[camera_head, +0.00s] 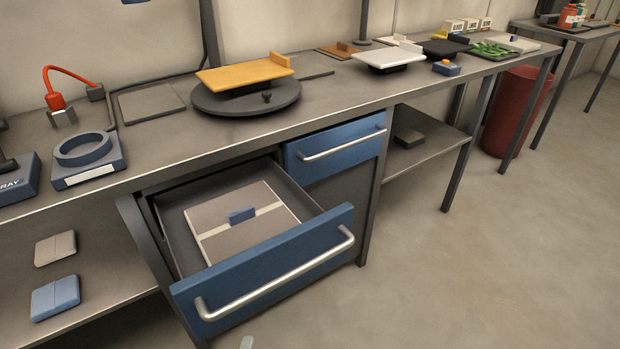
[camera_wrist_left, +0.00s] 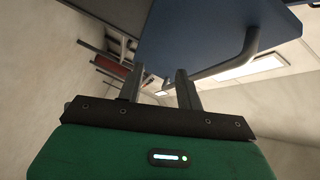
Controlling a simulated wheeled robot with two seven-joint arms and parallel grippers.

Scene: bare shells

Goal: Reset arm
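My left gripper (camera_wrist_left: 157,76) shows in the left wrist view with its two dark fingers apart and nothing between them. The open blue drawer (camera_head: 262,262) and its silver bar handle (camera_head: 275,277) stand out from the bench in the head view. In the left wrist view, the blue drawer front (camera_wrist_left: 205,35) and its handle (camera_wrist_left: 243,52) appear just beyond the fingers, apart from them as far as I can tell. A flat grey box with a blue tab (camera_head: 242,215) lies inside the drawer. My right gripper is in neither view.
A shut upper drawer (camera_head: 335,147) sits beside the open one. The bench top (camera_head: 190,140) holds a round dark turntable (camera_head: 246,98) with an orange plate (camera_head: 243,73). A red bin (camera_head: 517,112) stands at the right. The floor (camera_head: 480,260) in front is clear.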

